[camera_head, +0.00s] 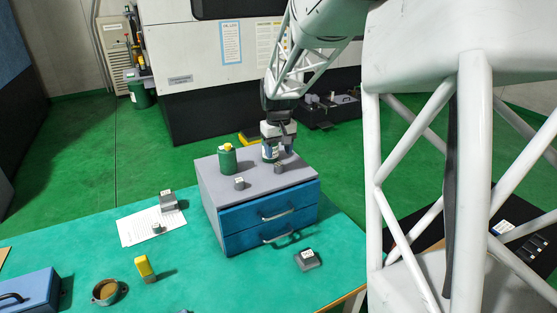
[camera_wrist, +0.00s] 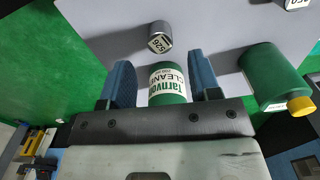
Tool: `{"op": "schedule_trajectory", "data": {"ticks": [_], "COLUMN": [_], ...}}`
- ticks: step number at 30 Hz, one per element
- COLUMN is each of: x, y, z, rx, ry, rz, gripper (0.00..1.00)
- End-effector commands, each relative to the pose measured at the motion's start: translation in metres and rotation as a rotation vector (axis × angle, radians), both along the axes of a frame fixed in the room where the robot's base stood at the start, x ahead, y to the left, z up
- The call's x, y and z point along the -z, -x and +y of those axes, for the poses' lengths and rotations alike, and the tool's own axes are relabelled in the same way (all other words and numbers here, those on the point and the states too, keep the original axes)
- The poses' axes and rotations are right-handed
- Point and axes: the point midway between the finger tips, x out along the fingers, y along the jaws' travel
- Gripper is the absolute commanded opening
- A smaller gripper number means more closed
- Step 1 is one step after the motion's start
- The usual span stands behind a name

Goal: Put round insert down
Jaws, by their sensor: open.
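A small grey cylindrical insert with a numbered top (camera_head: 278,168) stands on the grey top of the blue-drawer cabinet (camera_head: 208,186). It also shows in the wrist view (camera_wrist: 160,38), ahead of my fingertips and apart from them. My gripper (camera_head: 278,143) is over the back of the cabinet top with its jaws open, holding no insert. In the wrist view its fingers (camera_wrist: 164,80) stand on either side of a green and white cleaner can (camera_wrist: 168,84). A second small grey block (camera_head: 239,183) stands further left on the cabinet top; its exact shape is unclear.
A green bottle with a yellow cap (camera_head: 228,160) stands left of my gripper, near the can. On the green bench (camera_head: 200,270) are a paper sheet (camera_head: 150,226), small grey blocks, a yellow-topped item (camera_head: 145,268), a round dish (camera_head: 106,292) and a blue box (camera_head: 28,290).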

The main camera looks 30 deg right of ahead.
Motion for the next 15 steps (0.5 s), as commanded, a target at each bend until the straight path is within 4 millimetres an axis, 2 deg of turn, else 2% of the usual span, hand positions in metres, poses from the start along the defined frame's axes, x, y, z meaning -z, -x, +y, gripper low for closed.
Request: {"op": "schedule_trajectory", "data": {"ticks": [9,15], "x": [-0.048,-0.063], "y": [0.000,0.000], "z": [0.000,0.000], "rx": [0.000,0.000], "ry": [0.000,0.000], "rz": [-0.002,0.000], "gripper": [0.57,0.57]}}
